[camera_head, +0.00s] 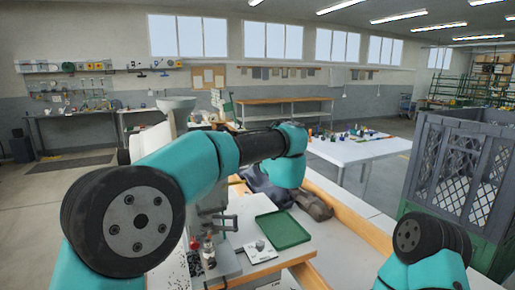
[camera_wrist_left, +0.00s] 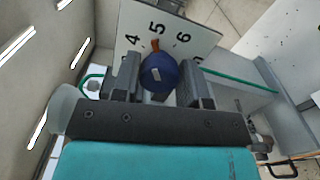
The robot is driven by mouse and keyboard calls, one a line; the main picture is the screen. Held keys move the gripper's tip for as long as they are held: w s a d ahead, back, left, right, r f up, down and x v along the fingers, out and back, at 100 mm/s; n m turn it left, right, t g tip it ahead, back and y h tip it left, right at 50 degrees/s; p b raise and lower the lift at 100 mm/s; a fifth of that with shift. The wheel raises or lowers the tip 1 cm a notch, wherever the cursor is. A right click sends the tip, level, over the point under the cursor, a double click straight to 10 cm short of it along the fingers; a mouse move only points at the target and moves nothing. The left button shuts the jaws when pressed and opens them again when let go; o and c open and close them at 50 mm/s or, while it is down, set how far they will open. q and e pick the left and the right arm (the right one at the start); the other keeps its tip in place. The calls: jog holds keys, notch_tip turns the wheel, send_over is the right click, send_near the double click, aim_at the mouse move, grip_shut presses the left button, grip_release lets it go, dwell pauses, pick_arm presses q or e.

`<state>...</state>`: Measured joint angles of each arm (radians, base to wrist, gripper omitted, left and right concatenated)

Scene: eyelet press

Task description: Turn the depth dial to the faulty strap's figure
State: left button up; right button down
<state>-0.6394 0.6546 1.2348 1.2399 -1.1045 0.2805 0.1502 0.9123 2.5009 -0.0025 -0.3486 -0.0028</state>
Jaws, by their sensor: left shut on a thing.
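In the left wrist view, a round blue dial knob (camera_wrist_left: 160,73) stands in front of a white plate (camera_wrist_left: 192,22) with black figures. The figures 4, 5 and 6 read clearly; others are partly covered. The knob's orange pointer (camera_wrist_left: 155,45) points at about the 5. My left gripper (camera_wrist_left: 160,82) is shut on the knob, one dark finger on each side. In the head view my left arm covers the dial and the gripper. Only a link of my right arm shows at the lower right; its gripper is out of view. I cannot make out a strap.
A green tray (camera_head: 283,231) lies on the bench beside a small white card (camera_head: 260,251). Part of the press (camera_head: 208,222) shows behind my left arm. A grey mesh-sided crate (camera_head: 455,170) stands at the right. A white table (camera_head: 360,150) with small items is farther back.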

pick_arm(q)
jog(key=shift+m, duration=0.9)
jog(key=o, duration=0.9)
jog(key=v, duration=1.7)
jog(key=shift+s, duration=0.2)
jog(key=shift+d+f, duration=0.1)
jog(key=shift+f, duration=0.05)
